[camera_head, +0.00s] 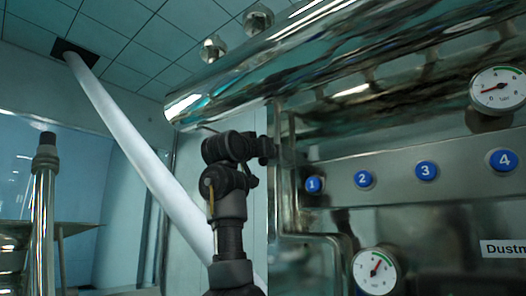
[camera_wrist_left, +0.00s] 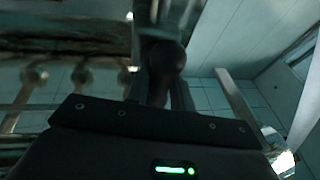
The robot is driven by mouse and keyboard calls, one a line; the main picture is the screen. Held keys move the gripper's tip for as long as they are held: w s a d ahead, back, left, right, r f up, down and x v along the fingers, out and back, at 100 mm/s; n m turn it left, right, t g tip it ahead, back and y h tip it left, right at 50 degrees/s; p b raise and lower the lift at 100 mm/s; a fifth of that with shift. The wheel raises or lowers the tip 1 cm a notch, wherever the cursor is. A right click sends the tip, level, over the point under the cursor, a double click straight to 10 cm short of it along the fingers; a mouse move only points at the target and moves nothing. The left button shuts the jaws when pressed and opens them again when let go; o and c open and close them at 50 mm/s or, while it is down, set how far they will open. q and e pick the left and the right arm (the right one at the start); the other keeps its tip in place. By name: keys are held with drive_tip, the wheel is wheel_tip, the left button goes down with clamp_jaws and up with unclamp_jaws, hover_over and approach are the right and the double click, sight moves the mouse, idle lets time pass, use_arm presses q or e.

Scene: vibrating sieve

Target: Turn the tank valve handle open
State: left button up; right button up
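The tank is a shiny horizontal chrome cylinder (camera_head: 330,60) across the top of the head view. My left arm rises from the bottom, and its dark wrist and gripper (camera_head: 262,150) are just below the tank's left part, close to the machine's left edge. A thin dark bar (camera_head: 207,128) shows beside the wrist under the tank; I cannot tell whether it is the valve handle. In the left wrist view, a dark round-ended piece (camera_wrist_left: 167,58) stands in front of my left gripper (camera_wrist_left: 162,88). The dark image hides whether the fingers touch or hold it. My right gripper is out of view.
The machine's front panel (camera_head: 400,168) has numbered blue buttons. A gauge (camera_head: 375,270) sits low and another (camera_head: 497,90) at upper right. A pipe (camera_head: 291,190) runs down the machine's left edge. A white hose (camera_head: 130,140) slants behind my arm. A metal post (camera_head: 42,215) stands far left.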

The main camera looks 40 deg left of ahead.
use_arm(q)
drive_tip(key=o, duration=0.3)
drive_tip(key=shift+s, duration=0.1)
drive_tip(key=shift+o, duration=0.2)
drive_tip(key=shift+s+f+b, duration=0.25)
drive_tip(key=shift+b, duration=0.15)
drive_tip(key=b+v, duration=0.6)
drive_tip(key=v, duration=0.4)
drive_tip(key=shift+s+d+r, duration=0.15)
drive_tip(key=shift+r, duration=0.05)
